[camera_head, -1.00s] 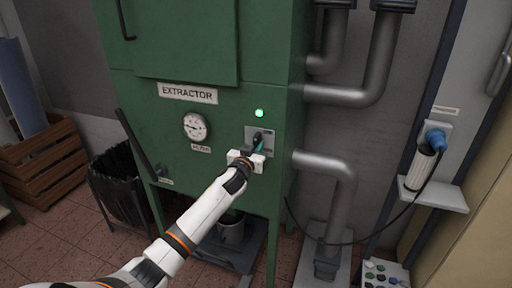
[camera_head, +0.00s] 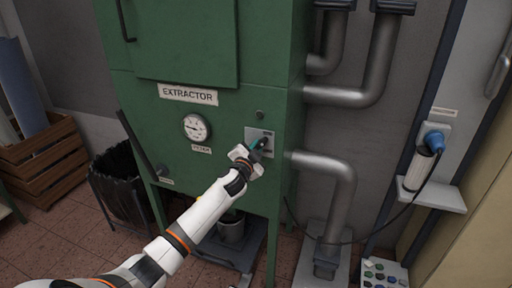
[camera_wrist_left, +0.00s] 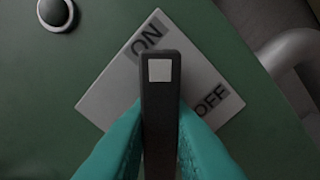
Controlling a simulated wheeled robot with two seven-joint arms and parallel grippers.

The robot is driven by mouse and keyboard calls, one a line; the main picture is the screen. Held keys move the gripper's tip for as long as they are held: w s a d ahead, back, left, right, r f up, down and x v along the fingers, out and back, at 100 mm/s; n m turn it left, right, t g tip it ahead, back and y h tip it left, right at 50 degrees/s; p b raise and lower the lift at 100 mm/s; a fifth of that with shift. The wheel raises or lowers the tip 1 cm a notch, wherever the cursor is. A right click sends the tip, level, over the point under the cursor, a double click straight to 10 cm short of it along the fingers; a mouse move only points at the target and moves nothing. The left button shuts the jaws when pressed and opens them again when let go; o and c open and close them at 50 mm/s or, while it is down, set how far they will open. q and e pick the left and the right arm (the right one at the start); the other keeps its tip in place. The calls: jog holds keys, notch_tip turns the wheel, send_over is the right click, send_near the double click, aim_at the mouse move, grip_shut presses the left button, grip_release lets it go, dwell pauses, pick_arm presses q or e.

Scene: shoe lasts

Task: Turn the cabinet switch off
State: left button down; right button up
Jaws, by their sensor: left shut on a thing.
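The green extractor cabinet (camera_head: 240,185) carries a grey switch plate (camera_head: 251,133) on its front. My left gripper (camera_head: 259,145) is at this plate, shut on the black switch handle. In the left wrist view the teal fingers (camera_wrist_left: 160,140) press on both sides of the handle (camera_wrist_left: 160,105). The handle's white mark lies between the ON label (camera_wrist_left: 147,38) and the OFF label (camera_wrist_left: 211,100), with the plate (camera_wrist_left: 105,93) tilted in the picture. The round lamp (camera_head: 260,115) above the plate is dark. My right gripper is not in view.
A gauge (camera_head: 195,127) sits left of the switch, and a dark lever (camera_head: 136,143) slants at the cabinet's left edge. Grey pipes (camera_head: 340,165) run along the right side.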

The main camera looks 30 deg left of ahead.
pick_arm(q)
jog(key=m, duration=0.4)
jog(key=shift+m+p, duration=0.3)
jog(key=shift+m, duration=2)
jog(key=shift+f, duration=0.1)
jog(key=c, duration=1.4)
grip_release()
jog(key=shift+o, duration=0.2)
jog(key=shift+p, duration=0.3)
jog(key=shift+s, duration=0.1)
jog(key=b+v, duration=0.1)
jog(key=v, duration=1.1)
jog(key=shift+d, duration=0.1)
